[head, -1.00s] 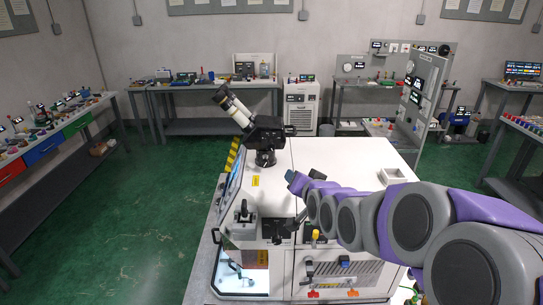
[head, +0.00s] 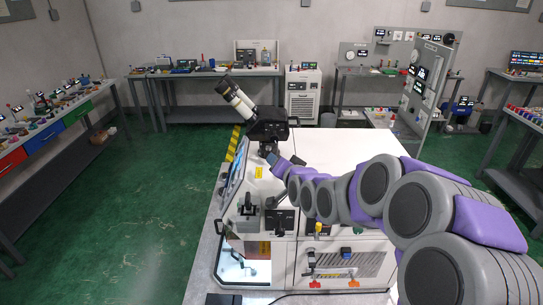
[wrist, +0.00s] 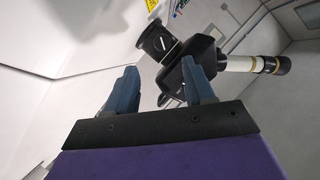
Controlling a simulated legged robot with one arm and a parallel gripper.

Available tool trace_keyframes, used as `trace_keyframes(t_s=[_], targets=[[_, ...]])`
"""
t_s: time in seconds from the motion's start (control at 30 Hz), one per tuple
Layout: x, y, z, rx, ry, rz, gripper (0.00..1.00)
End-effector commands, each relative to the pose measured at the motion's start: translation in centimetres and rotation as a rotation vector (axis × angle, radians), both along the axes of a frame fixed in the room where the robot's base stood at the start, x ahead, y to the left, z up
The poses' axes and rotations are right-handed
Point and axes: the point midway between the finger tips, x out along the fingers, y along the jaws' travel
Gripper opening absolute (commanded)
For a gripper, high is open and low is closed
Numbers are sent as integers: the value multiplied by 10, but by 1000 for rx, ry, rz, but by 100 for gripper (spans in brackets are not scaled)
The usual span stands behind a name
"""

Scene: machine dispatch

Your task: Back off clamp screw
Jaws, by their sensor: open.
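A microscope-like unit with a black head (head: 267,126) and a white tube (head: 238,101) stands on the white machine (head: 335,150). I cannot clearly make out a clamp screw. My gripper (head: 273,160) is close to the short black post (head: 268,148) under that head. In the wrist view my gripper (wrist: 161,82) has its two blue fingers spread, with nothing held between them. The black head (wrist: 190,68) shows beyond the right finger, partly hidden by it. A black cylinder (wrist: 158,42) attached to the head lies beyond the gap between the fingers.
My arm crosses above the machine's right side and hides part of its top and front. A front bay (head: 250,262) is lit inside. Benches with tools line the left (head: 50,140) and back (head: 210,73). Green floor (head: 130,210) is open at left.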

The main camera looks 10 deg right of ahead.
Motion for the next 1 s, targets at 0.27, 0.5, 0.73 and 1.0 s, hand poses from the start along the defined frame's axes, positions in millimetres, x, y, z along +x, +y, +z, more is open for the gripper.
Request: trace_keyframes(t_s=[0.27, 0.5, 0.73, 1.0], targets=[[37, 4, -11, 0, 1, 2, 53], [66, 6, -20, 1, 0, 1, 53], [82, 9, -25, -1, -2, 0, 53], [85, 10, -26, 0, -2, 1, 53]])
